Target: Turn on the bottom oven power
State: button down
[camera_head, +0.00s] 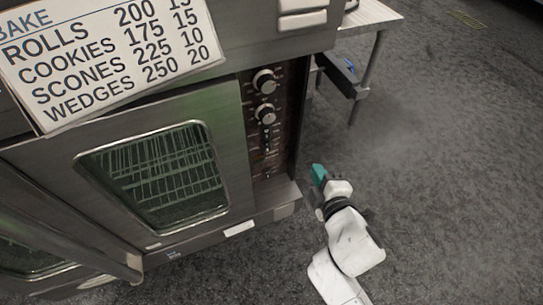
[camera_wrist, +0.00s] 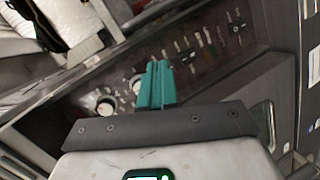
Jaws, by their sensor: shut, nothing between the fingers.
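The steel oven (camera_head: 120,145) has a windowed door, with racks visible inside. Its dark control panel (camera_head: 283,125) is at the right, with two round knobs (camera_head: 264,81) (camera_head: 265,113) above a column of small switches (camera_head: 267,150). I cannot tell which switch is the power. My gripper (camera_head: 318,172) has teal fingers and is to the lower right of the panel. In the wrist view, its shut fingers (camera_wrist: 157,68) point at the panel (camera_wrist: 215,75), covering part of it. The knobs (camera_wrist: 104,105) show to their left and the small switches (camera_wrist: 195,50) to their right. Contact is not visible.
A BAKE sign (camera_head: 105,55) covers the front above the door at the upper left. A metal table (camera_head: 368,18) stands right of the oven at the back. The grey floor (camera_head: 445,170) on the right is clear.

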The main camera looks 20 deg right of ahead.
aim_at(267, 138)
jog(key=w+a+f+n+t+y+b, duration=0.2)
jog(key=a+f+n+b, duration=0.1)
jog(key=a+n+b, duration=0.1)
jog(key=shift+a+n+y, duration=0.4)
jog(key=shift+a+n, duration=0.2)
jog(key=shift+a, duration=0.2)
jog(key=shift+w, duration=0.1)
jog(key=w, duration=0.4)
jog(key=w+f+b, duration=0.1)
jog(key=w, duration=0.8)
jog(key=shift+w+f+b, duration=0.35)
jog(key=shift+w, duration=0.05)
jog(key=shift+f+b, duration=0.1)
jog(key=shift+b, duration=0.2)
